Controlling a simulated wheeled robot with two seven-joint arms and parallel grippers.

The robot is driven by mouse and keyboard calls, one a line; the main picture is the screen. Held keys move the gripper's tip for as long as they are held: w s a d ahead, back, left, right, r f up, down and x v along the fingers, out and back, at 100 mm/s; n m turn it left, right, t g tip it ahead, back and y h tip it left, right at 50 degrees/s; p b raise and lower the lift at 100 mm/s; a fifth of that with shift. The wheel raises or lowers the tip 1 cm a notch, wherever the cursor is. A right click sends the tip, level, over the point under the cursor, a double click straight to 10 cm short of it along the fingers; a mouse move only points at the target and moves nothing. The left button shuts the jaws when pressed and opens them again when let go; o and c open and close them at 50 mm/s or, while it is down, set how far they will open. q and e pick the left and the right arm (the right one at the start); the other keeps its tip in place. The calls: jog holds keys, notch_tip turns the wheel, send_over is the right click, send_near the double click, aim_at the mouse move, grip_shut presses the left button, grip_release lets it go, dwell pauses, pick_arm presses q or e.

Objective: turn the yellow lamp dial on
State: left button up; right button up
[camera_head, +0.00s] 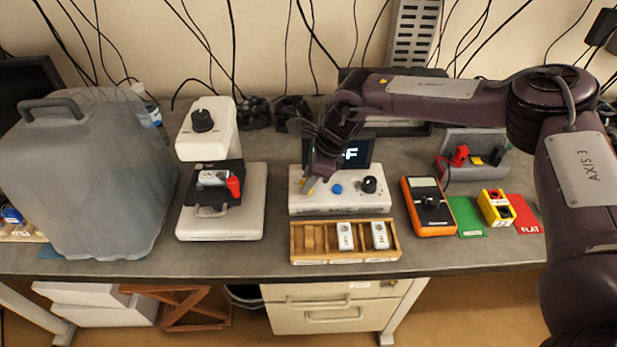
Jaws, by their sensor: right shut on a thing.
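A white control box (340,204) stands on the bench, with a small dark screen (358,153) at its back; only an "F" of its text shows clearly. The box has a blue button (337,188) and a black knob (369,184). My right gripper (311,181) reaches down to the left part of the box top and is shut on the yellow dial (309,187) there. Only bits of yellow show between and beside the fingers; the dial's setting is hidden. My left gripper is not in view.
A wooden tray (296,240) with two white modules lies in front of the box. A white stand with a black knob (202,120) and a large grey container (90,180) are left. An orange meter (429,207) and a yellow block (495,208) are right.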

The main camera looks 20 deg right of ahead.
jog(key=m+t, duration=0.1)
jog(key=m, duration=0.2)
jog(key=m+t+h, duration=0.1)
jog(key=m, duration=0.2)
jog(key=shift+s+a, duration=0.1)
jog(key=shift+a, duration=0.05)
jog(key=m, duration=0.1)
jog(key=m+h, duration=0.1)
jog(key=m, duration=0.1)
jog(key=shift+a+r+m+t+h, duration=0.1)
jog(key=shift+r+m+t+h, duration=0.05)
jog(key=shift+m+t+h, duration=0.2)
jog(key=m+h+p, duration=0.1)
jog(key=m, duration=0.2)
jog(key=shift+a+m, duration=0.1)
jog(key=shift+m, duration=0.15)
jog(key=shift+m+h+p, duration=0.85)
jog(key=shift+m+p, duration=0.15)
jog(key=shift+m, duration=0.8)
jog(key=o, duration=1)
